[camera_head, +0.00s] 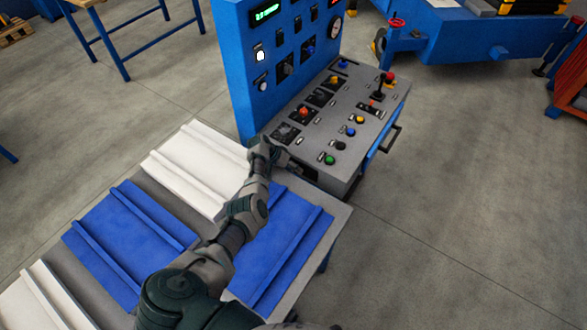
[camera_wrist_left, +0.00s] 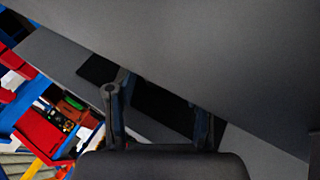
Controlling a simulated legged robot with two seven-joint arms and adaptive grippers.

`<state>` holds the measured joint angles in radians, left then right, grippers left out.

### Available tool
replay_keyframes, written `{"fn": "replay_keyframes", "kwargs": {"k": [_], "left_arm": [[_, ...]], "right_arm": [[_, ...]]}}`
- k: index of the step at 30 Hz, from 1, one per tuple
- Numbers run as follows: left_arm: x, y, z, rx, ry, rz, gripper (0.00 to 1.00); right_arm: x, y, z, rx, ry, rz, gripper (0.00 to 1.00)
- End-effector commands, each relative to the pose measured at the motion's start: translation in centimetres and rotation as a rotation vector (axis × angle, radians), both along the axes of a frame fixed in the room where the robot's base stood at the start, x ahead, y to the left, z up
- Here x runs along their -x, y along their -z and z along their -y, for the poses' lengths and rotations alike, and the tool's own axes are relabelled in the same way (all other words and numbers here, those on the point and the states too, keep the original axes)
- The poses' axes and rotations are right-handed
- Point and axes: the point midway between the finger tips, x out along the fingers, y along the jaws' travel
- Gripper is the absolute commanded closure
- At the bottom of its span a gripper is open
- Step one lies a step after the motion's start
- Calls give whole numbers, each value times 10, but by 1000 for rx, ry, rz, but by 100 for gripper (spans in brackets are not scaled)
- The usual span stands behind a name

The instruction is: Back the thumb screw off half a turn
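My left arm reaches up from the bottom of the head view, and its gripper (camera_head: 272,152) is at the near left corner of the grey control console (camera_head: 345,158). In the left wrist view the two fingers of the left gripper (camera_wrist_left: 160,100) stand apart, with nothing seen between them but a black recess or strip (camera_wrist_left: 155,98) in a grey surface (camera_wrist_left: 190,45). I cannot make out a thumb screw in either view; it may be hidden by the gripper or too small to tell. My right gripper is not in view.
The console top carries a red knob (camera_head: 303,112), a green button (camera_head: 329,159) and a joystick (camera_head: 379,90). A blue upright panel (camera_head: 232,65) rises behind it. A table with white and blue panels (camera_head: 130,235) stands close at left.

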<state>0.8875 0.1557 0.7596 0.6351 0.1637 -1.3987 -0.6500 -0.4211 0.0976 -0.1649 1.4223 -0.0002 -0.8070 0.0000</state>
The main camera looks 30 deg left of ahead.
Motion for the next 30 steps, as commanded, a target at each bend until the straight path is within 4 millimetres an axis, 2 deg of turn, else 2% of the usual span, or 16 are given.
{"fn": "replay_keyframes", "kwargs": {"k": [8, 13, 21, 25, 30], "left_arm": [[1, -7, -3, 0, -1, 3, 48], [11, -28, -16, -2, -1, 5, 48], [32, -76, -47, 0, -3, 2, 48], [38, -89, -55, 0, -1, 0, 48], [41, -96, -59, 2, 0, 0, 48]], "right_arm": [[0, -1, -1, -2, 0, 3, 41], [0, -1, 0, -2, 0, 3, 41], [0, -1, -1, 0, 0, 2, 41], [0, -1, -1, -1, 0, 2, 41], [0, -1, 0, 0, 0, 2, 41]]}}
